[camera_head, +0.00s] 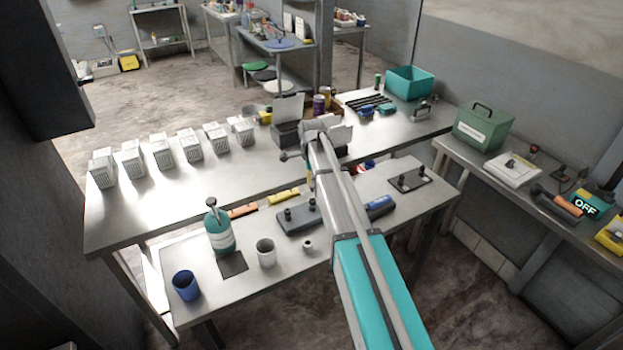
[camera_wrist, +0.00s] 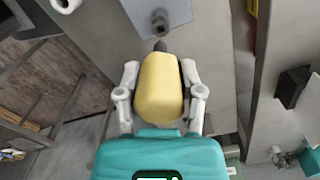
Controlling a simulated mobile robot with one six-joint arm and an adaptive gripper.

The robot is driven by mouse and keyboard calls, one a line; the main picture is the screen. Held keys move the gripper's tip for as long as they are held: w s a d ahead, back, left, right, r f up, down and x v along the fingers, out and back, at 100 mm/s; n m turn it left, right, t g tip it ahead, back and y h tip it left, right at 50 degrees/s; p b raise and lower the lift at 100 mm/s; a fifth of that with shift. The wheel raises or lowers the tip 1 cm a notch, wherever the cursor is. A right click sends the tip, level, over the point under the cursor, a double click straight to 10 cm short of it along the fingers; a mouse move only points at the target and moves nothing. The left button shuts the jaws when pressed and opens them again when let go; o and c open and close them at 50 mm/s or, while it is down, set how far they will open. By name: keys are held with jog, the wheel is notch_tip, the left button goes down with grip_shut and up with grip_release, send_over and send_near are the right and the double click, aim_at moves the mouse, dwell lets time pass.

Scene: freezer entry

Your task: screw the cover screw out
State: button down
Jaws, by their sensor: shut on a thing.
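My gripper (camera_wrist: 161,80) is shut on a yellow rounded tool (camera_wrist: 160,92), with one pale finger on each side of it. The tool's short dark tip (camera_wrist: 160,46) points to the top of the wrist view.
Several white perforated baskets (camera_head: 163,152) line the left of the back bench. The front bench holds a teal bottle (camera_head: 219,232), a blue cup (camera_head: 186,286) and a white cup (camera_head: 265,253). A green box (camera_head: 482,127) stands on the right bench.

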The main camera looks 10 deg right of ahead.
jog(key=shift+r+p, duration=0.4)
jog(key=shift+r, duration=0.15)
jog(key=shift+f+b, duration=0.7)
jog(key=shift+r, duration=0.1)
dwell(1.7)
